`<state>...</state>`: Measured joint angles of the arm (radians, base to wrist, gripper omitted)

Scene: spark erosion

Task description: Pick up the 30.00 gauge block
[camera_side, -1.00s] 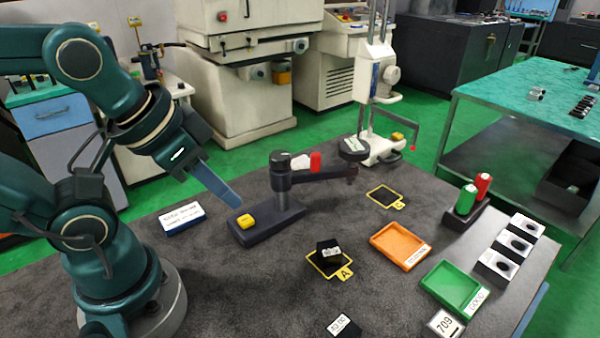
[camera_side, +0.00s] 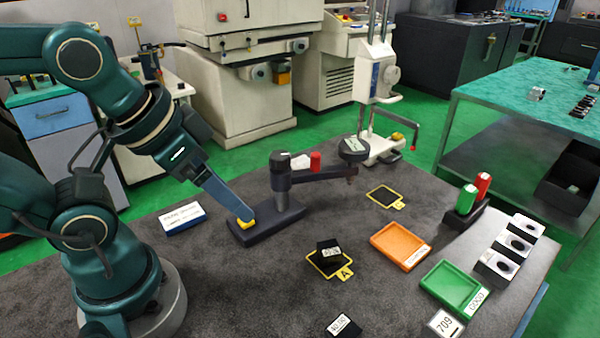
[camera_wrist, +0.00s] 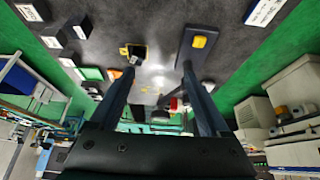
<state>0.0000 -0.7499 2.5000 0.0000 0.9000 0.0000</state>
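My gripper (camera_wrist: 158,68) is open and empty, its two fingers well apart in the wrist view. In the side view, my gripper (camera_side: 244,217) points down right, with a fingertip at the yellow block (camera_side: 245,223) on the dark stand base (camera_side: 275,222); I cannot tell whether they touch. A black block with a white label (camera_side: 330,252) sits on the yellow-framed mat marked A (camera_side: 345,273). Another dark block with a white label (camera_side: 342,325) lies at the front edge. Both labels are too small to read surely, so I cannot tell which block is 30.00.
An orange tray (camera_side: 373,240) and a green tray (camera_side: 430,285) lie at right. An empty framed mat (camera_side: 369,193) lies behind. White blocks with dark holes (camera_side: 497,264) line the right edge. The stand's post and arm (camera_side: 283,187) rise beside my gripper. A label block (camera_side: 182,218) lies left.

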